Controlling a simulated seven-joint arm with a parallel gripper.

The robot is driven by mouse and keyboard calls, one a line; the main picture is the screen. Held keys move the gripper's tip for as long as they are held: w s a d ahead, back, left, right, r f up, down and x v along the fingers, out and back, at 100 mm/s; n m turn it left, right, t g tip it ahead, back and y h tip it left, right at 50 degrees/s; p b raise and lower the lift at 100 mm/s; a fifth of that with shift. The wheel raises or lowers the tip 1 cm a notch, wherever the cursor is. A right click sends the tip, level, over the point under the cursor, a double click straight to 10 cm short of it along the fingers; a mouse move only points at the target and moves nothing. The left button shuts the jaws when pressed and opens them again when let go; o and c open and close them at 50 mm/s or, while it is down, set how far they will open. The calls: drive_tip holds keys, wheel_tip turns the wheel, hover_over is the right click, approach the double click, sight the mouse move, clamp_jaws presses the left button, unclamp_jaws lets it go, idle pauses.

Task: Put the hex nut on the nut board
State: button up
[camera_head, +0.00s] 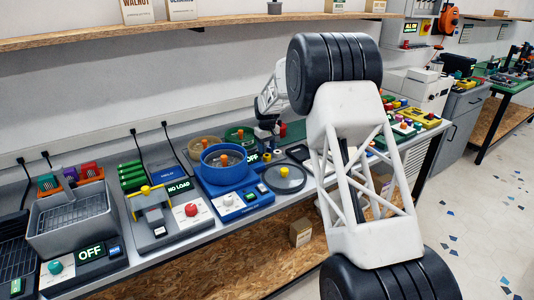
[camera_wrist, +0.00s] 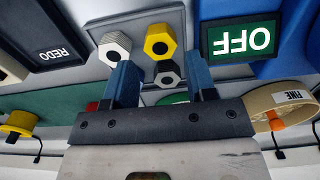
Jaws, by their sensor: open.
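In the wrist view, a grey board (camera_wrist: 101,20) holds hex-shaped pieces: a white one (camera_wrist: 114,47), a yellow one (camera_wrist: 160,42) with a dark centre, and a black-and-white one (camera_wrist: 168,75). I cannot tell which are loose nuts and which are fixed. My gripper (camera_wrist: 162,78) has its blue fingers apart, with the black-and-white piece showing between them; I cannot tell whether they touch it. The left fingertip lies just below the white piece. In the head view, my gripper (camera_head: 267,127) is small above the bench, and the board is not clear there.
A green OFF display (camera_wrist: 241,40) and a dark REDO tray (camera_wrist: 42,35) flank the board. A beige FINE bowl (camera_wrist: 280,97) lies right. In the head view, a blue bowl machine (camera_head: 222,167), a round grey plate (camera_head: 284,180) and other devices crowd the bench.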

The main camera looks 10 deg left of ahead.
sight(268, 156)
wheel_tip(268, 156, up, 8)
drive_tip(key=shift+r, duration=0.15)
idle(0.3)
idle(0.8)
drive_tip(key=s+d+r+m, duration=0.1)
drive_tip(key=s+d+r, duration=0.6)
drive_tip(key=s+d, duration=0.2)
drive_tip(key=s+d+r+m+t, duration=0.1)
drive_tip(key=s+d+r+m, duration=0.1)
drive_tip(key=s+d+r, duration=0.55)
drive_tip(key=s+d+r+m, duration=0.1)
drive_tip(key=s+d+r, duration=0.4)
drive_tip(key=s+d, duration=0.6)
drive_tip(key=s+d+m, duration=0.1)
drive_tip(key=s+d, duration=0.2)
drive_tip(key=s, duration=0.3)
drive_tip(key=s+d+m+t, duration=0.1)
drive_tip(key=s+d, duration=0.2)
drive_tip(key=s, duration=0.4)
drive_tip(key=s+d+m, duration=0.1)
drive_tip(key=s+d, duration=0.2)
drive_tip(key=s, duration=0.3)
drive_tip(key=s+d+f+m, duration=0.1)
drive_tip(key=s+d+f, duration=0.1)
drive_tip(key=s, duration=0.8)
drive_tip(key=s+d+f+m, duration=0.1)
drive_tip(key=s+d+f, duration=0.2)
drive_tip(key=s, duration=0.7)
drive_tip(key=shift+d+f+t, duration=0.3)
drive_tip(key=shift+f, duration=0.6)
